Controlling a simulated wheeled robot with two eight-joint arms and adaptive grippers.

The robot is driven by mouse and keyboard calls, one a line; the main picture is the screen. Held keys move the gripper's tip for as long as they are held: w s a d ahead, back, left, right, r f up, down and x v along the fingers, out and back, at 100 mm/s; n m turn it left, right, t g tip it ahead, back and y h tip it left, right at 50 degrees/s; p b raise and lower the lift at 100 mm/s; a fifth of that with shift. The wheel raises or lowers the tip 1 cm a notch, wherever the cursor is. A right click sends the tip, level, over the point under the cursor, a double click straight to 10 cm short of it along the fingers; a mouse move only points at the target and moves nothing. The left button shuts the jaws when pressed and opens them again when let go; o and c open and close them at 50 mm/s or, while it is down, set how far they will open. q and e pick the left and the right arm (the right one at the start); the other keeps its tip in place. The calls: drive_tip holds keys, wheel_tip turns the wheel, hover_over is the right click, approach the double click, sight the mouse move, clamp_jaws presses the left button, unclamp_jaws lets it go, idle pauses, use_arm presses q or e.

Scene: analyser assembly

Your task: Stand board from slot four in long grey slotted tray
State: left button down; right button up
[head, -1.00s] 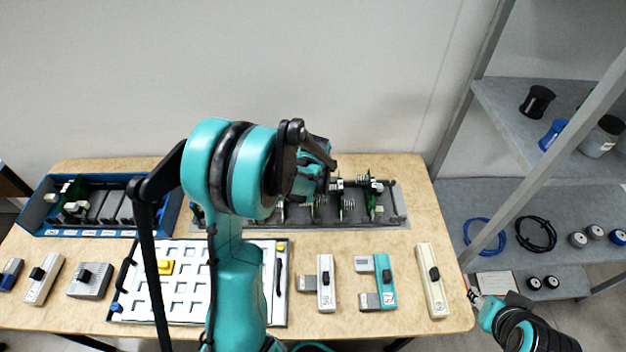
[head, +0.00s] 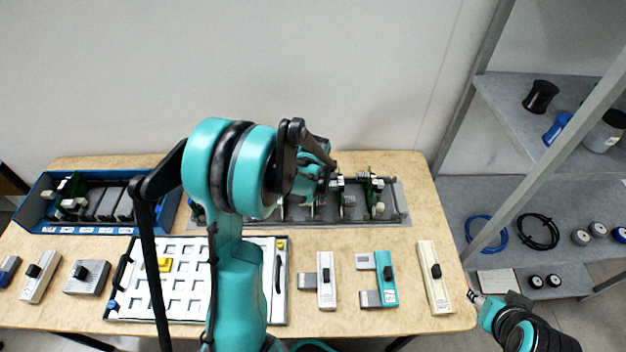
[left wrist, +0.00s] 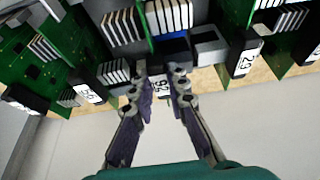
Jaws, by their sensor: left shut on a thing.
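The long grey slotted tray (head: 400,218) lies along the back of the table, with several green boards (head: 375,192) standing in it. My left gripper reaches over the tray; its jaws are hidden behind my arm in the head view. In the left wrist view my left gripper (left wrist: 160,82) is shut on the labelled edge of a board (left wrist: 158,90), between boards labelled 66 (left wrist: 88,88) and 29 (left wrist: 246,62). Whether this board is fully seated in a slot is hidden. My right gripper (head: 474,296) is off the table's right edge, too small to judge.
A blue slotted box (head: 50,228) holding boards stands at the back left. A white grid tray (head: 190,309) lies in front, partly behind my left arm. Several modules, such as a teal one (head: 387,280), line the front. Grey shelves (head: 450,200) stand at the right.

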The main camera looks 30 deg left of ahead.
use_arm(q)
drive_tip(key=c, duration=1.3)
unclamp_jaws()
drive_tip(key=shift+r+p, duration=1.25)
drive_tip(key=shift+r, duration=0.75)
wheel_tip(320, 180, up, 7)
drive_tip(key=p, duration=0.5)
idle(0.4)
drive_tip(key=shift+s+d, duration=0.1)
idle(0.3)
drive_tip(key=s+d+m+t+h+b, duration=0.1)
drive_tip(key=s+d+m+b, duration=0.2)
drive_tip(key=s+d+b, duration=0.2)
drive_tip(key=s+d+r+m+t+h+b, duration=0.1)
drive_tip(key=s+d+m+t+b, duration=0.1)
drive_tip(key=s+d, duration=0.8)
drive_tip(key=s+m+b, duration=0.1)
drive_tip(key=s+b, duration=0.1)
drive_tip(key=s, duration=0.3)
drive_tip(key=shift+d+r+b, duration=0.2)
drive_tip(key=shift+d+b, duration=0.15)
